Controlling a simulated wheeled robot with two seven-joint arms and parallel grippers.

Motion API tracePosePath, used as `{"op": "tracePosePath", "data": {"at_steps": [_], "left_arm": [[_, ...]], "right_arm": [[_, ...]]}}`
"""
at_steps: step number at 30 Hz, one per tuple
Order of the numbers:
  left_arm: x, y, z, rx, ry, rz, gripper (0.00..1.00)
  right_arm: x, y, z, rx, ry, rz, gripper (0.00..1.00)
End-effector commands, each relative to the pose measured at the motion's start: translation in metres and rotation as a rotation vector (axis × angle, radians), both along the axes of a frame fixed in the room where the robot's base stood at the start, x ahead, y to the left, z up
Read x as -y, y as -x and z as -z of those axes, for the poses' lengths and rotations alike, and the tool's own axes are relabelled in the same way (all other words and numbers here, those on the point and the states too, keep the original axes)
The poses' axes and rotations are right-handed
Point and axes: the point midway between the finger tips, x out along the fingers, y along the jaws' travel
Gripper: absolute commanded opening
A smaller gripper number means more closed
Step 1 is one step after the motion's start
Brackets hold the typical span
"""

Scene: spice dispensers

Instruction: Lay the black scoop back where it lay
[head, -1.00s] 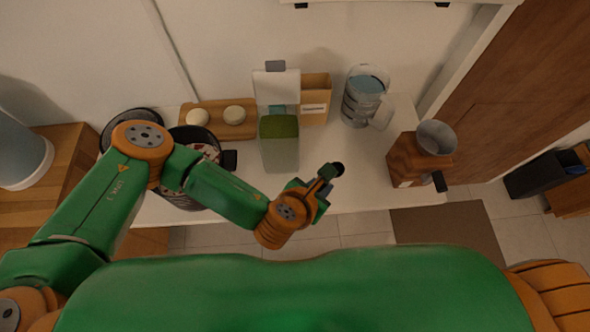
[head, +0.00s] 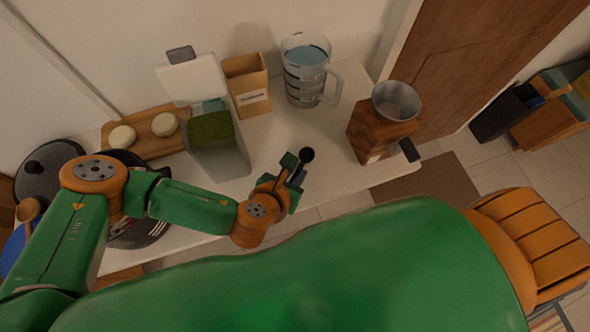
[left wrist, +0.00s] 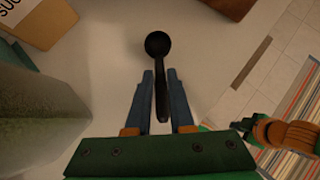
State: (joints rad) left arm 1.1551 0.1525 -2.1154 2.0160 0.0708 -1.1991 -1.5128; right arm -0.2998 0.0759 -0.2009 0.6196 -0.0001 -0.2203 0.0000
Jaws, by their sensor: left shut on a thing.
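The black scoop (head: 307,155) is in my left gripper (head: 290,172), over the white table's front part, between the jar with green contents (head: 222,160) and the wooden grinder (head: 367,132). In the left wrist view the scoop's round black bowl (left wrist: 158,44) points away from me, and its handle lies between the two fingers of my left gripper (left wrist: 160,78). The fingers are shut on the handle. I cannot tell the scoop's height above the table.
A glass jug (head: 303,80), a labelled cardboard box (head: 246,85) and a board (head: 150,143) with two round pale things stand at the back. A dark pot (head: 135,228) is at the left. The table around the scoop is bare.

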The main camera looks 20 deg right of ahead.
Motion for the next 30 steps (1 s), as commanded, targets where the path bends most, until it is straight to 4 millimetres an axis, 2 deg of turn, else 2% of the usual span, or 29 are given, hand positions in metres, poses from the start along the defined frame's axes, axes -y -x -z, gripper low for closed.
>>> {"op": "tracePosePath", "data": {"at_steps": [22,23,26,30], "left_arm": [[0.0,0.0001,0.0084,0.0,0.0,0.0,0.0],[-0.0001,0.0,0.0076,0.0,0.0,0.0,0.29],[0.0,0.0,0.0074,0.0,0.0,0.0,0.56],[0.0,0.0,0.0074,0.0,0.0,0.0,0.56]], "right_arm": [[0.0042,-0.0004,0.0051,0.001,0.007,0.0,0.0],[0.0042,-0.0004,0.0044,0.001,0.007,0.0,0.0],[0.0041,-0.0003,0.0041,0.001,0.006,0.0,0.0],[0.004,-0.0003,0.0041,0.001,0.006,0.0,0.0]]}}
